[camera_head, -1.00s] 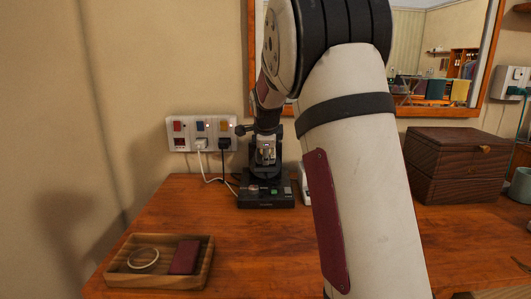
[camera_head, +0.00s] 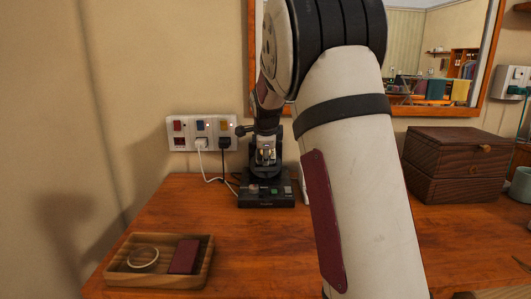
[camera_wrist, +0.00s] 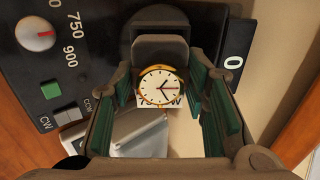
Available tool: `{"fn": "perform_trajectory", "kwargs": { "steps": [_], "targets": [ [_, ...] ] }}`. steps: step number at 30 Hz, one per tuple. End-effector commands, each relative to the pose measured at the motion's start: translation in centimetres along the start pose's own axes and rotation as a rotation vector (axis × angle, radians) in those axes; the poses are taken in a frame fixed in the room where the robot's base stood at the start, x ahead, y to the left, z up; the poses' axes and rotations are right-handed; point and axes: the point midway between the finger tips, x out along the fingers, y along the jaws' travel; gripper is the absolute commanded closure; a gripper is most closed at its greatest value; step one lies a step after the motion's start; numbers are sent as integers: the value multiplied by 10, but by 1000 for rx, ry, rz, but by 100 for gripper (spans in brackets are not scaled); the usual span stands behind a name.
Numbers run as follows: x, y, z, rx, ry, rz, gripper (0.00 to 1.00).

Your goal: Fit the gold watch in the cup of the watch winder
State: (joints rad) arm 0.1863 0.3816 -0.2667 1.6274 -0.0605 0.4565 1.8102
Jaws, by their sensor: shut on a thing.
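The gold watch (camera_wrist: 158,87) has a white round face with a red hand and faces the wrist camera. My gripper (camera_wrist: 161,80) is shut on it, with the green-padded fingers on either side. The black watch winder (camera_head: 266,201) stands on the desk, and my gripper (camera_head: 265,152) is right above its base. In the wrist view the winder's panel (camera_wrist: 75,60) shows a red-marked knob, a green button and grey buttons. A dark rounded part of the winder lies behind the watch. The cup is largely hidden, and I cannot tell whether the watch touches it.
A wooden tray (camera_head: 116,279) with a ring-shaped item and a dark red item sits at the front left. A power strip (camera_head: 180,127) with plugs and cables is on the wall behind. A dark wooden box (camera_head: 455,165) stands at right. The desk's middle left is clear.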

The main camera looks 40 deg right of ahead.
Motion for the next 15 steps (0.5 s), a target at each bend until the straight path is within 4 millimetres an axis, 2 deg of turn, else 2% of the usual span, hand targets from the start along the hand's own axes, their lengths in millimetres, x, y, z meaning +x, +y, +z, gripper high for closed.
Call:
{"fn": "perform_trajectory", "kwargs": {
  "steps": [15],
  "targets": [
    [7, 0, 0, 1, 0, -1, 90]
  ]
}}
